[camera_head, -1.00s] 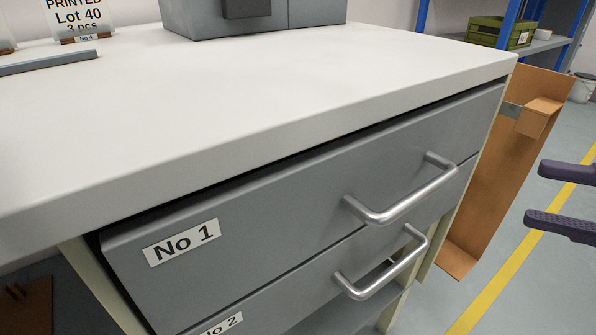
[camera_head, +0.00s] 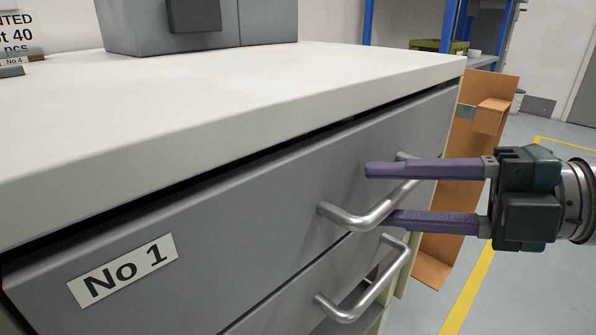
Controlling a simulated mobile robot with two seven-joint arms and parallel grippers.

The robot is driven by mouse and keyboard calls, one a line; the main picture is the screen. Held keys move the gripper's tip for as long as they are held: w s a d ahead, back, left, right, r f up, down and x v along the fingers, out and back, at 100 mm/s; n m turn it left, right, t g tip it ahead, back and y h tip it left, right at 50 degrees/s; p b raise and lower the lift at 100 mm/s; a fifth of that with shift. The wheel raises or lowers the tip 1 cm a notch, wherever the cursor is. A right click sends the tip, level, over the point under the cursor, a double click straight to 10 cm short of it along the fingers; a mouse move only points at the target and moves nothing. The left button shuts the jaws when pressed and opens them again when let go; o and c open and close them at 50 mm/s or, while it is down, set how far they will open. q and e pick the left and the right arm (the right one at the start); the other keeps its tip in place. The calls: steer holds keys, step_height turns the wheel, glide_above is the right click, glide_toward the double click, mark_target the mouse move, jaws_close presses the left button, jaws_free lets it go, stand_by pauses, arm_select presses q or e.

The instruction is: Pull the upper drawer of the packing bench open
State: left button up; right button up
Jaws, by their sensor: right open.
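The upper drawer (camera_head: 250,205) of the packing bench is grey, carries a "No 1" label (camera_head: 122,270) and looks shut or nearly so under the white bench top (camera_head: 200,110). Its silver bar handle (camera_head: 372,215) is on the right part of its front. My right gripper (camera_head: 378,194) comes in from the right with its two purple fingers apart, one above the other. The fingers overlap the handle in the view, the upper above the bar and the lower near or below it. I cannot tell whether they touch it. My left gripper is not in view.
A lower drawer with its own silver handle (camera_head: 365,290) is just beneath. A grey box (camera_head: 200,28) stands on the bench top. A brown cardboard piece (camera_head: 460,180) stands beyond the bench's right end, near a blue shelf rack (camera_head: 447,25). The floor at the right is open.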

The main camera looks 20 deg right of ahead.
jaws_close()
stand_by(0.3)
stand_by(1.1)
